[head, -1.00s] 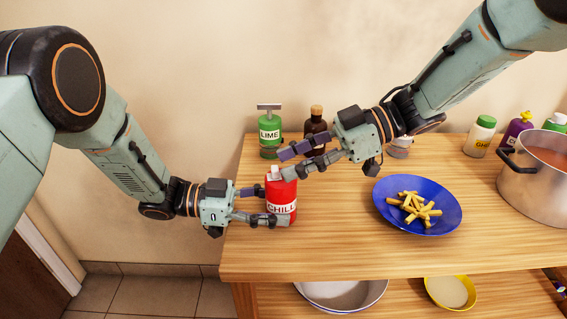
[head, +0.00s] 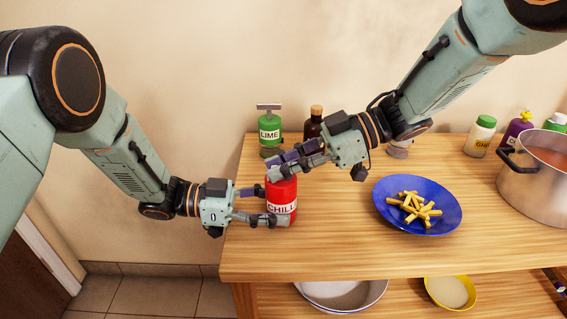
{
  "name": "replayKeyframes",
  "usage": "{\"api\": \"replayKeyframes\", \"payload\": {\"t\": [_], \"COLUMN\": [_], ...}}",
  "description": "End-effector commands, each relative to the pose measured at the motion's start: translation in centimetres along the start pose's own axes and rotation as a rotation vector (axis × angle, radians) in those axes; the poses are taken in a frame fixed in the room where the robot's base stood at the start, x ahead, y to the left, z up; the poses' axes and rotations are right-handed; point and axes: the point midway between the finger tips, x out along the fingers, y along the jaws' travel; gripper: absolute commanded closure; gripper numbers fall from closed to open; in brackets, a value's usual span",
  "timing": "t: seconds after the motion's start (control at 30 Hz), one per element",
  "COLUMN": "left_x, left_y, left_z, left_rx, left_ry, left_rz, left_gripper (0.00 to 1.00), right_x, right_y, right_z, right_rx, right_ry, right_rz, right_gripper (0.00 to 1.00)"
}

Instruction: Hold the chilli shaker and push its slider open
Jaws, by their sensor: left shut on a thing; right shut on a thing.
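The red chilli shaker (head: 281,192) with a "CHILLI" label stands upright near the left end of the wooden worktop. My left gripper (head: 277,206) is shut on the shaker's body, with its fingers around it from the left. My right gripper (head: 281,166) is at the top of the shaker, coming from the upper right. Its fingers are close together over the slider at the top. They hide the slider, so I cannot see whether it is open.
A green lime bottle (head: 269,133) and a brown bottle (head: 313,124) stand behind. A blue plate (head: 447,211) of fries is to the right, then a pot (head: 536,190). The worktop (head: 330,245) is clear in front. Bowls sit on the shelf below.

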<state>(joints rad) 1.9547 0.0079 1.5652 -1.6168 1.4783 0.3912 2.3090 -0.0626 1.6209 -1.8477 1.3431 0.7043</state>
Motion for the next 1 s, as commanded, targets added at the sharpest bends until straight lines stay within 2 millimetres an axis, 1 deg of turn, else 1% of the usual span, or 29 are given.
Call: {"api": "replayKeyframes", "payload": {"t": [0.57, 0.67, 0.8, 1.0], "left_x": [0.0, 0.0, 0.0, 0.0], "left_y": [0.0, 0.0, 0.0, 0.0], "left_z": [0.0, 0.0, 0.0, 0.0], "left_rx": [0.000, 0.000, 0.000, -0.001], "left_ry": [0.000, 0.000, 0.000, 0.000], "left_rz": [0.000, 0.000, 0.000, 0.000], "left_gripper": [0.80, 0.80, 0.80, 0.80], "right_x": [-0.1, -0.6, -1.8, -1.9], "right_y": [0.0, 0.1, 0.1, 0.1], "right_z": [0.0, 0.2, 0.6, 0.7], "right_rx": [-0.001, -0.001, -0.001, -0.002], "right_ry": [0.001, 0.002, 0.002, -0.001], "right_rz": [0.001, 0.002, 0.003, 0.002], "right_gripper": [1.00, 1.00, 1.00, 1.00]}}
